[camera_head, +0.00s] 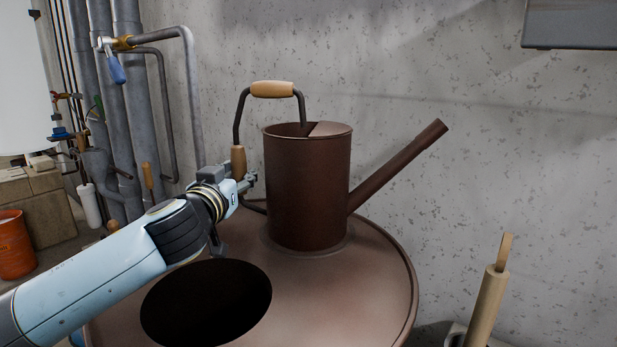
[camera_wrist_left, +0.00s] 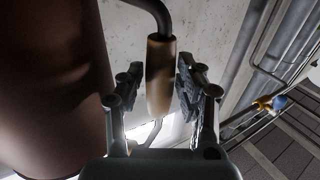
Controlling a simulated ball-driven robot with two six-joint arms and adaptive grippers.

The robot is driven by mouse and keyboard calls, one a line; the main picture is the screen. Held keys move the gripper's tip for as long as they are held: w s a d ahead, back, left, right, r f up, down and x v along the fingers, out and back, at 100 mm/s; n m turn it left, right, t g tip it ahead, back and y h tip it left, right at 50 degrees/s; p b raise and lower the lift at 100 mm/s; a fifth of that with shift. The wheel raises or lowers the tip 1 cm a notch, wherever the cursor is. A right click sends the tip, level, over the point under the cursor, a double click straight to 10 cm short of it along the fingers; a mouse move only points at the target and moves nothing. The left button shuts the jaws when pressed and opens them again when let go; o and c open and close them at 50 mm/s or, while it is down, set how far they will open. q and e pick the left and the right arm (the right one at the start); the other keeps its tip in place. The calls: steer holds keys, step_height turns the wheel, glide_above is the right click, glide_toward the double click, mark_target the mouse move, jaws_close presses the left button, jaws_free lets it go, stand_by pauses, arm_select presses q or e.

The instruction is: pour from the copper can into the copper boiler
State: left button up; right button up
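The copper can (camera_head: 306,190), a brown watering can with its spout (camera_head: 398,166) rising to the right, stands upright on top of the copper boiler (camera_head: 345,300). The boiler has a dark round opening (camera_head: 205,303) at the front left of its top. The can has a wooden top grip (camera_head: 272,89) and a wooden side grip (camera_head: 238,160). My left gripper (camera_head: 246,183) is at the side grip. In the left wrist view the open fingers (camera_wrist_left: 157,78) stand on either side of this grip (camera_wrist_left: 159,90), with a gap visible on the left. My right gripper is out of view.
A concrete wall (camera_head: 480,150) stands behind the boiler. Grey pipes (camera_head: 125,120) run up at the left, with a blue-handled valve (camera_head: 116,68). An orange bucket (camera_head: 14,245) is at far left. A wooden-handled rod (camera_head: 488,305) stands at the lower right.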

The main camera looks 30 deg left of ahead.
mark_target(239, 152)
arm_select(q)
jaws_close()
steer(key=shift+r, duration=0.1)
steer(key=shift+w+r, duration=0.1)
steer(key=shift+r, duration=0.35)
steer(key=r, duration=0.3)
steer(key=shift+d+r, duration=0.25)
steer(key=shift+d, duration=0.05)
steer(key=w+d+r, duration=0.1)
steer(key=d+r, duration=0.1)
steer(key=d, duration=0.1)
steer(key=w+d+r, duration=0.1)
steer(key=d+r, duration=0.1)
steer(key=d, duration=0.2)
steer(key=w+d+r+b, duration=0.1)
steer(key=d+r, duration=0.1)
steer(key=d, duration=0.1)
steer(key=shift+d+r, duration=0.35)
